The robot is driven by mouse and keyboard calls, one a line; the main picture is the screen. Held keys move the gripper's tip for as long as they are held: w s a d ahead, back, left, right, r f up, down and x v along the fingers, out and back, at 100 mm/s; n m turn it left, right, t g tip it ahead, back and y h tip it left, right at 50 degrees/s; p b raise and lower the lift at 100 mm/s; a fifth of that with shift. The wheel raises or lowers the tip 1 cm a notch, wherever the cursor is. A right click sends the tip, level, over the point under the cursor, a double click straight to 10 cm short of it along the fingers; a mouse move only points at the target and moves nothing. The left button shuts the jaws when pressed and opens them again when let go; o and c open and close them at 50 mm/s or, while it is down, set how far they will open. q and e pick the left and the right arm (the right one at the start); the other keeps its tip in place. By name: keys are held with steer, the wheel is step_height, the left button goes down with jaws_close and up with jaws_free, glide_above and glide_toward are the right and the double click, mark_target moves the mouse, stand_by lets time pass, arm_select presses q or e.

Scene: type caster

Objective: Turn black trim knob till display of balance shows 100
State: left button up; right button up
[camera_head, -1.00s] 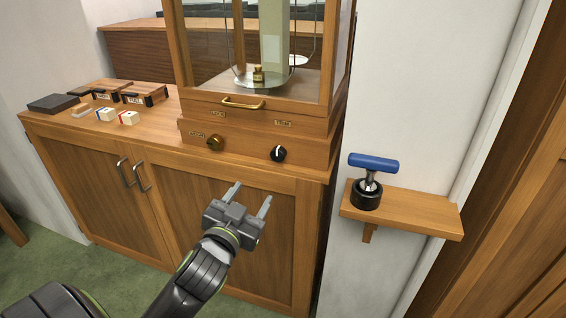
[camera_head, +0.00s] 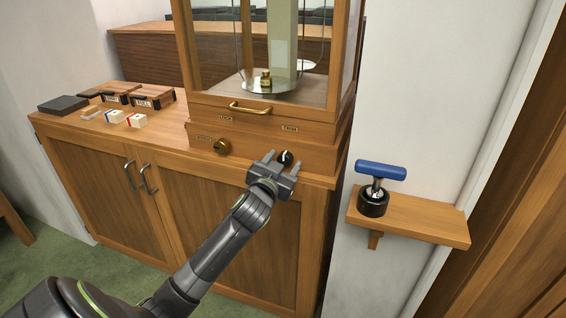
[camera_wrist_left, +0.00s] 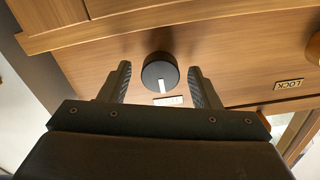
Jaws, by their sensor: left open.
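The black trim knob (camera_head: 285,157) with a white pointer line sits on the front of the balance's wooden base, at the right. In the left wrist view the knob (camera_wrist_left: 160,75) shows between the two fingers, a little beyond their tips. My left gripper (camera_head: 283,161) is open in front of it; its fingers (camera_wrist_left: 161,80) stand apart on both sides and I see no contact. The glass-fronted balance case (camera_head: 262,103) holds a pan (camera_head: 270,88) with a brass weight (camera_head: 266,79) on it. No display reading is legible. My right gripper is not in view.
Small boxes and stamps lie at the cabinet top's left. A blue-handled tool (camera_head: 377,185) stands on a wall shelf (camera_head: 425,220) at the right.

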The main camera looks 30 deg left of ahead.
arm_select(q)
steer(key=shift+w, duration=0.2)
steer(key=c, duration=1)
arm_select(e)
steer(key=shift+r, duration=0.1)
